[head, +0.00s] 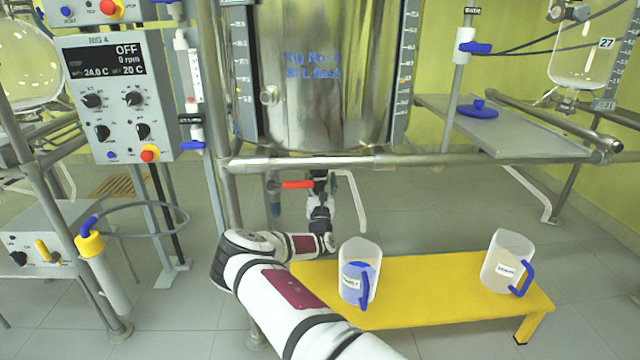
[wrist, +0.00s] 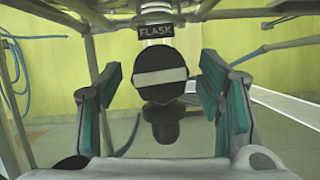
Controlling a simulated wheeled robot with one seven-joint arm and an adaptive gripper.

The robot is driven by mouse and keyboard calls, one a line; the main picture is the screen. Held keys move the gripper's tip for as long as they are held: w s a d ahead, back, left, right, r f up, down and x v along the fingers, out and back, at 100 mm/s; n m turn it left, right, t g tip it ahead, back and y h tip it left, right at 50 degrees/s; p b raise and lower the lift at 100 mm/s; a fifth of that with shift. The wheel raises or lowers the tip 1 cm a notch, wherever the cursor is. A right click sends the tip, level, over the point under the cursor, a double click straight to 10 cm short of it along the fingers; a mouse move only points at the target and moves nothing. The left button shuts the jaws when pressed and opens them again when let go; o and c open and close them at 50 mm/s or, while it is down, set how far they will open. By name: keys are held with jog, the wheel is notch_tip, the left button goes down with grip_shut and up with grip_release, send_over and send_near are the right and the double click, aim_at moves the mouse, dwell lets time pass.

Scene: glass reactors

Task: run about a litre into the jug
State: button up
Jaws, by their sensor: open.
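In the wrist view a round black knob (wrist: 162,90) with a level white bar sits under a tag reading FLASK (wrist: 156,31). My gripper (wrist: 160,84) is open, with a teal-padded finger on each side of the knob and a gap at both sides. In the head view my gripper (head: 320,200) is under the steel vessel (head: 310,90), beside a red lever (head: 297,185) and a white bent pipe (head: 352,200). A clear jug (head: 352,256) with a blue handle stands on the yellow bench, right of my arm. A second labelled jug (head: 503,250) stands at its right end.
The yellow bench (head: 440,283) has free room between the jugs. A steel frame rail (head: 430,160) crosses above my gripper. A control box (head: 117,95) reading OFF, 0 rpm is at left. A grey shelf (head: 530,137) is at right.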

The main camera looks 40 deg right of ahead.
jog(key=shift+x, duration=0.75)
jog(key=shift+r, duration=0.1)
jog(key=c, duration=1.2)
jog(key=n+t+y+p, duration=0.1)
jog(key=n+p, duration=0.3)
jog(key=shift+r+y, duration=0.1)
jog(key=shift+y, duration=0.3)
jog(key=shift+n+t+y+p, duration=0.7)
jog(key=shift+n+y+p, duration=0.45)
jog(key=shift+n, duration=1.05)
jog(key=o, duration=1.2)
jog(key=shift+s+f, duration=0.1)
jog(key=shift+f, duration=0.1)
